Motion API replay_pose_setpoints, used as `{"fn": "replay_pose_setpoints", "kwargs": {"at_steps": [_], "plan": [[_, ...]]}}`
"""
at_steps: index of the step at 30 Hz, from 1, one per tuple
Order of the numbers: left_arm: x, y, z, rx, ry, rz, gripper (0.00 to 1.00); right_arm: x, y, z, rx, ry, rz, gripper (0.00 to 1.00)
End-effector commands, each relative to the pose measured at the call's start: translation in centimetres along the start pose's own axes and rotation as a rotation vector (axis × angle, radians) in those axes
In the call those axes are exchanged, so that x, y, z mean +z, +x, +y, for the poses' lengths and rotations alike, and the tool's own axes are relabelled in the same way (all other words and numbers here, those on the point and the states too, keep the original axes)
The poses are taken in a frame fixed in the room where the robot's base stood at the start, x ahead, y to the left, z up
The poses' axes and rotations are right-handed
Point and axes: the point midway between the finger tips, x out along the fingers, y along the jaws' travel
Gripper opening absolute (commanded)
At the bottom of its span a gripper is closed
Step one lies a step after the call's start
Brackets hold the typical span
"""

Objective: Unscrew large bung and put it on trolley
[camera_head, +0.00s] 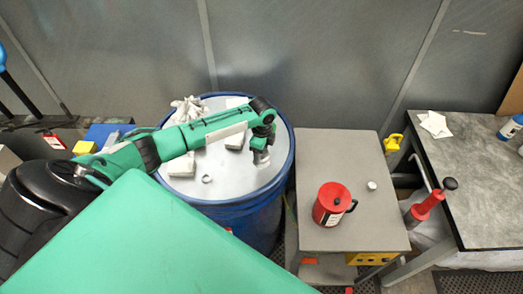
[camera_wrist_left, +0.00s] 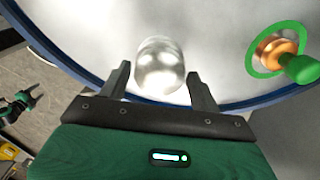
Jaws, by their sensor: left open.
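The blue drum (camera_head: 245,213) has a pale top, and my left arm reaches over it. My left gripper (camera_head: 262,150) points down near the drum's right rim. In the left wrist view, the left gripper (camera_wrist_left: 157,88) is open, with its fingers apart on either side of a shiny silver round piece, which looks like the large bung (camera_wrist_left: 160,66). I cannot tell whether the fingers touch it. The grey-topped trolley (camera_head: 340,160) stands right of the drum. A green and black part at the left wrist view's left edge may be my right gripper (camera_wrist_left: 20,106); its jaws are unclear.
A red can (camera_head: 332,204) and a small silver cap (camera_head: 372,185) stand on the trolley; its back half is clear. White rags (camera_head: 187,110) and a small ring (camera_head: 207,178) lie on the drum top. An orange fitting with a green ring (camera_wrist_left: 278,52) is near the bung.

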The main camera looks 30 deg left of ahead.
Motion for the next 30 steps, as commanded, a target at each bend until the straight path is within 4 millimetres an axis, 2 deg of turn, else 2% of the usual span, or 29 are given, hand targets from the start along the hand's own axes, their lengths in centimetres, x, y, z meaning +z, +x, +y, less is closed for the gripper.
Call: {"fn": "replay_pose_setpoints", "kwargs": {"at_steps": [6,13,21,30], "plan": [[-0.01,-0.01,-0.02,0.000,0.225,-0.001,0.64,0.01,0.06,0.02,0.000,0.000,0.000,0.64],[0.00,0.00,-0.02,-0.001,0.330,-0.001,0.64,0.03,0.12,0.09,0.001,0.000,0.000,0.64],[-0.01,0.01,-0.02,-0.001,0.618,-0.001,0.64,0.09,0.42,0.24,0.003,-0.001,-0.001,0.64],[-0.04,0.00,0.03,0.000,0.674,0.000,0.64,0.09,0.43,0.25,0.003,-0.001,-0.001,0.64]]}}
